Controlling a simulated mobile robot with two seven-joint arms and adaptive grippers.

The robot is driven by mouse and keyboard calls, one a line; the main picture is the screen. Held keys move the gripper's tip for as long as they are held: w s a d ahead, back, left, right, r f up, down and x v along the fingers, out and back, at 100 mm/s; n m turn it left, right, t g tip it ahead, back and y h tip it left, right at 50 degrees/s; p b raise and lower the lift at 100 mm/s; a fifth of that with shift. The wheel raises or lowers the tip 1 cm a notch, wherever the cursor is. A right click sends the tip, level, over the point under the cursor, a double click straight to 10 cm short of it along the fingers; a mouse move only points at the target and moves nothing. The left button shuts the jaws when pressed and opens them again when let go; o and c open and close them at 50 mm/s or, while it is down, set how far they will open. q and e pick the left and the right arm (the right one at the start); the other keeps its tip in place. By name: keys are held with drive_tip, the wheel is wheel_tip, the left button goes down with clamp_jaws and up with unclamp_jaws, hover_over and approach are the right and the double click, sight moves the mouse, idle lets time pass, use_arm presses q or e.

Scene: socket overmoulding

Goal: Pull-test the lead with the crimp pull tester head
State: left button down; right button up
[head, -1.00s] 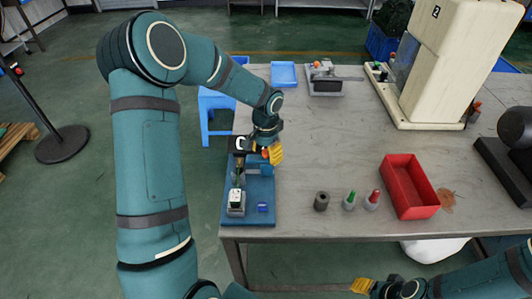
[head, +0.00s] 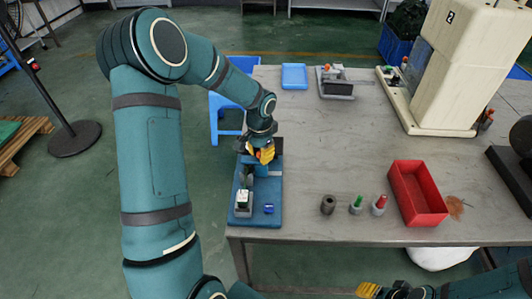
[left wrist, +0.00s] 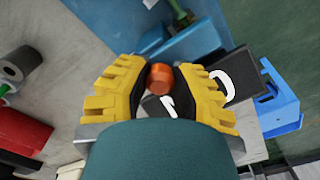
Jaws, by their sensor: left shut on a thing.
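The pull tester stands on a blue base (head: 270,215) at the table's left edge. A white block (head: 242,199) on a grey holder is at the base's near left, with a dark green part rising behind it, perhaps the lead. My left gripper (head: 261,153) is over the tester's far end. In the left wrist view its yellow fingers are shut on an orange knob (left wrist: 160,76), with dark pads at its sides.
A grey cylinder (head: 328,204), a green-topped bottle (head: 356,204), a red-topped bottle (head: 379,205) and a red bin (head: 417,193) stand right of the tester. A blue tray (head: 294,76) and a small fixture (head: 335,84) are at the back. The table's middle is clear.

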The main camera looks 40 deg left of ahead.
use_arm(q)
drive_tip(key=shift+s+a, duration=0.1)
drive_tip(key=shift+a, duration=0.1)
drive_tip(key=c, duration=0.8)
unclamp_jaws()
drive_tip(key=shift+a, duration=0.1)
drive_tip(key=shift+o, duration=0.2)
drive_tip(key=shift+r, duration=0.2)
wheel_tip(320, 180, up, 12)
drive_tip(key=shift+f, duration=0.2)
